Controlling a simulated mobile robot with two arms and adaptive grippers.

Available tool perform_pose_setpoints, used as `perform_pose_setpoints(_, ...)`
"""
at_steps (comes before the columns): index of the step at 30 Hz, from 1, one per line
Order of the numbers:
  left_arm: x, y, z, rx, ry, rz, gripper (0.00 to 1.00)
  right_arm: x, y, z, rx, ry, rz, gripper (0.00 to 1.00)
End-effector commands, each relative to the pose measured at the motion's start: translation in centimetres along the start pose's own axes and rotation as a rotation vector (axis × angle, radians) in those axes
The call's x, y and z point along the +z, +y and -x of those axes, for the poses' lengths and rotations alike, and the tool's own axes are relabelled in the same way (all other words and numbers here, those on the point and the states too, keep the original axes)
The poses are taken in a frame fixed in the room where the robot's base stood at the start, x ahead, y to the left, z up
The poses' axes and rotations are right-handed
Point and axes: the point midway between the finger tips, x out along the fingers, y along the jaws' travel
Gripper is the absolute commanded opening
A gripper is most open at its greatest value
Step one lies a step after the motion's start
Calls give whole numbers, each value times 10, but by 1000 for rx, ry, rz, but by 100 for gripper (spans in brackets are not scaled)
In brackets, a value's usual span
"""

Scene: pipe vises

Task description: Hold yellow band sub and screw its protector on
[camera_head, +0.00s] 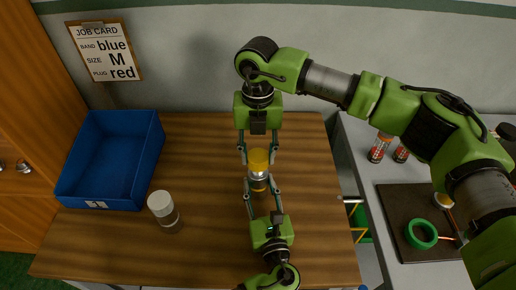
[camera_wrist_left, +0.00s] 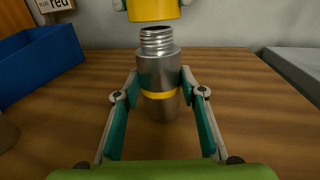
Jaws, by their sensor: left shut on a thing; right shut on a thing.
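The yellow band sub (camera_wrist_left: 159,72) is a grey metal cylinder with a yellow stripe and bare threads on top. It stands upright in the left wrist view, and its lower part shows in the head view (camera_head: 258,185). My left gripper (camera_wrist_left: 160,88) is shut on its sides. The yellow protector (camera_head: 258,160) is a cap held by my right gripper (camera_head: 258,151), which comes from above in the head view. In the left wrist view the protector (camera_wrist_left: 157,10) is directly above the threads, with a small gap between; its top is cut off.
A blue bin (camera_head: 75,187) stands at the left of the wooden table (camera_head: 210,255). A grey cylinder with a white top (camera_head: 162,207) stands left of my left gripper. A side bench at right holds a dark tray (camera_head: 398,205), a green ring (camera_head: 421,234) and red containers (camera_head: 379,150). A job card (camera_head: 104,50) hangs behind.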

Motion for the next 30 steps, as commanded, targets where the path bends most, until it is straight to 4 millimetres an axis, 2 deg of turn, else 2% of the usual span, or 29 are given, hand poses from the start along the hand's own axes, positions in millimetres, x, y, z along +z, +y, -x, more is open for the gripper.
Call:
perform_pose_setpoints(12,0,0,0,0,1,0,0,0,0,0,-1,0,0,21)
perform_pose_setpoints(22,0,0,0,-1,1,0,0,0,-1,-16,-2,0,-1,21)
perform_pose_setpoints(30,-1,0,0,-1,1,0,0,0,0,-17,-1,-1,-1,21)
